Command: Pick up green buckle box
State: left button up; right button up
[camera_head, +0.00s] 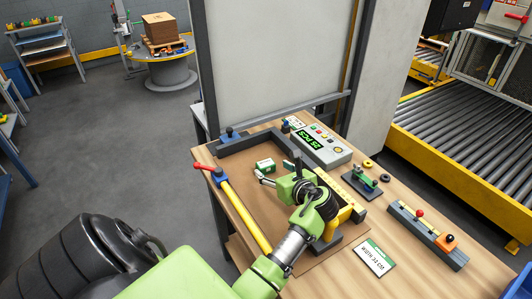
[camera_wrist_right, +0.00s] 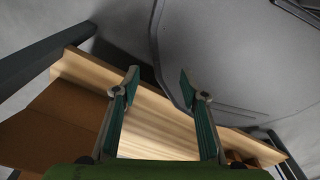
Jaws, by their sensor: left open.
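The green buckle box (camera_head: 265,165) is a small green and white box lying on the brown mat (camera_head: 237,173) of the workbench, in the head view. My left gripper (camera_head: 263,177) is open just in front of it, with its fingertips close to the near side of the box. Whether they touch it I cannot tell. My green left wrist hides part of the mat to the right. My right gripper (camera_wrist_right: 159,82) is open and empty in the right wrist view, with the wooden table edge (camera_wrist_right: 150,112) behind its fingers. The box does not show there.
A dark angle bar (camera_head: 247,142) borders the mat's back. A yellow bar with a red handle (camera_head: 245,215) lies left of my arm. A control box with a green display (camera_head: 320,148) stands behind. A green toggle clamp (camera_head: 363,180) and a label card (camera_head: 374,257) lie right.

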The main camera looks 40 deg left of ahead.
aim_at(268, 166)
pick_arm(q)
jog(key=x, duration=0.6)
jog(key=c, duration=1.3)
